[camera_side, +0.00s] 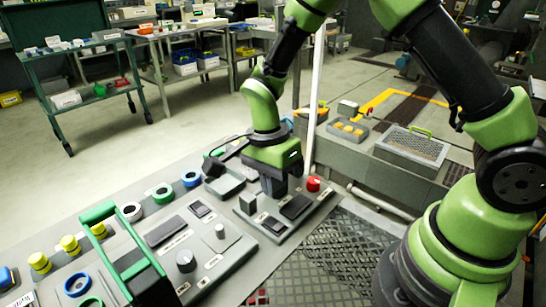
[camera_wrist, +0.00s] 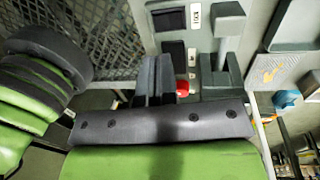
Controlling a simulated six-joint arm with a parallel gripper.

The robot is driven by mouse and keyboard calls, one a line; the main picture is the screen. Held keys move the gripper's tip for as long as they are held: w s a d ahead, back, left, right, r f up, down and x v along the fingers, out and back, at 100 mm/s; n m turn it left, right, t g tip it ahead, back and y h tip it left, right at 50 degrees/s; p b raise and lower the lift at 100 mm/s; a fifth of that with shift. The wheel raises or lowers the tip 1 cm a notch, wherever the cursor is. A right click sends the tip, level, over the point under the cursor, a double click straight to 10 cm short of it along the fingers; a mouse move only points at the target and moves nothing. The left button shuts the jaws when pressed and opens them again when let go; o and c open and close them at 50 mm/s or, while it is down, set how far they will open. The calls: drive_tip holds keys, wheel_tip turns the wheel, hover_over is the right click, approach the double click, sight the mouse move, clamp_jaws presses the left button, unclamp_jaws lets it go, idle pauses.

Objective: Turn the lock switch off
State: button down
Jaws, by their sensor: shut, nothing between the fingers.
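The lock switch (camera_wrist: 168,20) is a dark rocker in a grey panel, at the top of the wrist view, with a small white label beside it that seems to read LOCK. In the side view a dark rocker (camera_side: 297,206), likely the same one, lies just right of my gripper. Whether it is on or off I cannot tell. My gripper (camera_side: 275,194) points down over the panel, fingers together and empty. In the wrist view its fingers (camera_wrist: 154,72) are below the lock switch and partly cover a second dark rocker (camera_wrist: 176,51). Contact with the panel is unclear.
A red button (camera_side: 313,184) sits beside my gripper on the right. A grey lever (camera_wrist: 228,22) stands beside the rockers. A second panel with a knob (camera_side: 186,260) and a green-handled lever (camera_side: 98,213) are to the left. A metal grating (camera_side: 345,250) lies in front.

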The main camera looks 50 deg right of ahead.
wheel_tip(320, 180, up, 6)
hover_over(278, 227)
drive_tip(key=w, duration=0.2)
drive_tip(key=shift+s+d+r, duration=0.15)
idle(0.3)
drive_tip(key=f, duration=0.4)
drive_tip(key=s+f, duration=0.1)
drive_tip(key=f, duration=0.8)
drive_tip(key=shift+s+f, duration=0.2)
drive_tip(key=shift+f, duration=0.2)
